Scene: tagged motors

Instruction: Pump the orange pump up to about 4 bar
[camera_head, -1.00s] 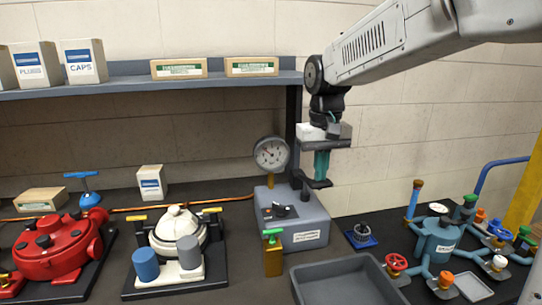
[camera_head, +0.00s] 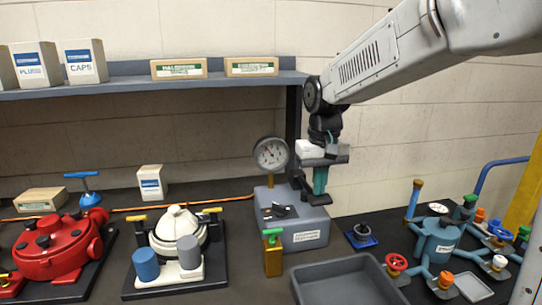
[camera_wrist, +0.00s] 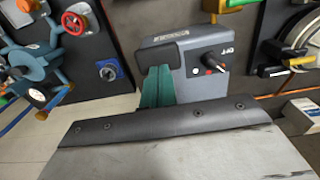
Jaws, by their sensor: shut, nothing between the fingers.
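A grey box-shaped unit (camera_head: 292,222) with a dark knob on top stands mid-bench; its body is not orange. A round white gauge (camera_head: 271,154) rises behind it on a brass-orange stem. The gauge's needle points to the upper left; its figures are too small to read. A black lever pad (camera_head: 318,199) sticks out at the unit's right rear and also shows in the wrist view (camera_wrist: 165,38). My gripper (camera_head: 320,190) is shut and empty, pointing down, with its teal fingertips at the pad, seemingly touching it. The wrist view shows the fingers (camera_wrist: 158,85) over it.
An orange-yellow block with a green T-handle (camera_head: 272,258) stands at the unit's front left. A grey tray (camera_head: 345,281) lies in front. A blue-based switch (camera_head: 361,236) and a teal valve manifold (camera_head: 438,240) are to the right. A shelf (camera_head: 150,82) runs behind, left of my arm.

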